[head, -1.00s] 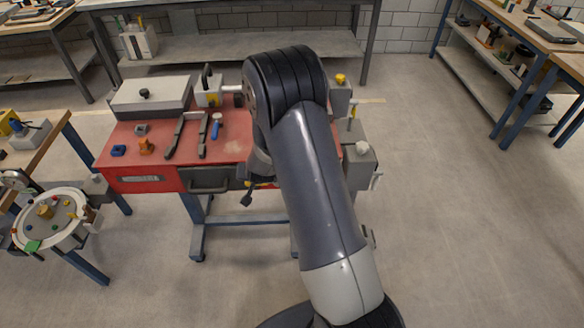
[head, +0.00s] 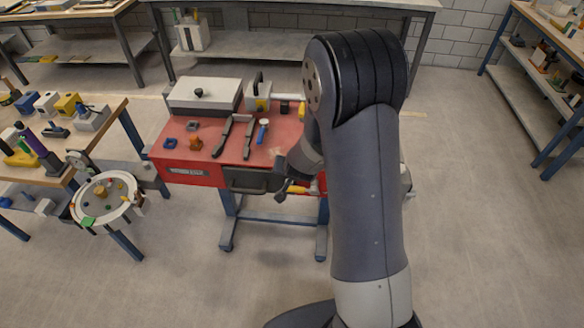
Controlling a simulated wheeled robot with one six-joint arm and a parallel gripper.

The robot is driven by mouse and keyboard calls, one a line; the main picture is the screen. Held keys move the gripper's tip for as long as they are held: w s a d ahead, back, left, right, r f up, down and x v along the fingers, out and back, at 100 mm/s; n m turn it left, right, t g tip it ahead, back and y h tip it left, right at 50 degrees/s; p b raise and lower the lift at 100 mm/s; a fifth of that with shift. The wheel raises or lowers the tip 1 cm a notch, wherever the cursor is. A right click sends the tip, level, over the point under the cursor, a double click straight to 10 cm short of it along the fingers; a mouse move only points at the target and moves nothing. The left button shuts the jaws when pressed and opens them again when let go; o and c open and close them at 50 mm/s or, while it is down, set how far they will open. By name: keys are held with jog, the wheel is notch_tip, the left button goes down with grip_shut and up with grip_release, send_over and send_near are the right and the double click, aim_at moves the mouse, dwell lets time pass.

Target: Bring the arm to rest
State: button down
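My arm (head: 368,200) is bent at a high elbow and fills the middle right of the head view. Its outer part hangs down behind the elbow. My gripper (head: 284,189) shows as a small dark shape in front of the red bench (head: 200,172), at the right of its dark handle. It seems apart from the bench, but the depth is hard to judge. Its fingers are too small and partly hidden, so I cannot tell whether they are open or hold anything. The arm hides the right part of the bench.
On the bench are a grey lidded box (head: 205,95), dark long tools (head: 222,138), a blue-handled tool (head: 263,131) and an orange piece (head: 195,143). A round tray (head: 82,210) and a wooden table (head: 110,110) stand at left. Floor (head: 480,230) at right is clear.

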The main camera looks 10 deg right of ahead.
jog(key=shift+s+a+r, duration=0.1)
jog(key=shift+s+r, duration=0.25)
jog(key=shift+r, duration=0.2)
